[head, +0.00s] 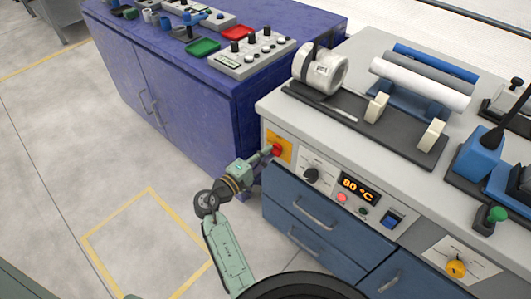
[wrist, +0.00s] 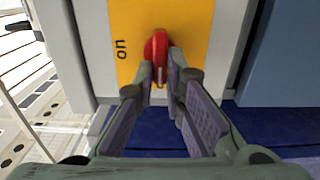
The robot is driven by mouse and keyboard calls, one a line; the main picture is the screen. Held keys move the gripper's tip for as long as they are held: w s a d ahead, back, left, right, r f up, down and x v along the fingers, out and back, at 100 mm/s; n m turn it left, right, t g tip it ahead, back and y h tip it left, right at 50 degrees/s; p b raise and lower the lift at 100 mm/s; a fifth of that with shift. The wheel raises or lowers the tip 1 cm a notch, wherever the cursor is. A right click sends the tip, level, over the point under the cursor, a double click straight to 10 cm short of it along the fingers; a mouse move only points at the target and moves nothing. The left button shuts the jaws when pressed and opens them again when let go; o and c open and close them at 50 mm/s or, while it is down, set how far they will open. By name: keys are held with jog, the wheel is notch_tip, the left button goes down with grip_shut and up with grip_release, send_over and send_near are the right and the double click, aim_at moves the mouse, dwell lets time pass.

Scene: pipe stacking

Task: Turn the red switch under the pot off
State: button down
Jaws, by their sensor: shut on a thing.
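The red switch (head: 277,150) sits on a yellow plate (head: 284,141) on the front panel of the grey bench, at its left end below the white pot (head: 321,70). In the wrist view the red switch (wrist: 157,46) stands with its handle along the picture's vertical, and the word "on" is printed to its left on the yellow plate (wrist: 190,20). My gripper (wrist: 161,68) is shut on the lower end of the switch handle, one fingertip on each side. In the head view my gripper (head: 267,155) reaches the switch from the left.
Right of the switch are a black knob (head: 311,175), an orange "80 °C" display (head: 359,189) and a blue rocker switch (head: 391,218). Blue drawers (head: 315,212) lie below. A blue cabinet (head: 180,90) stands close on the left. The floor in front is open.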

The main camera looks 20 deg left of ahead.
jog(key=c, duration=1.7)
grip_release()
jog(key=shift+o, duration=0.2)
jog(key=shift+s, duration=0.1)
jog(key=v, duration=1.1)
jog(key=shift+s+a, duration=0.15)
jog(key=shift+s, duration=0.25)
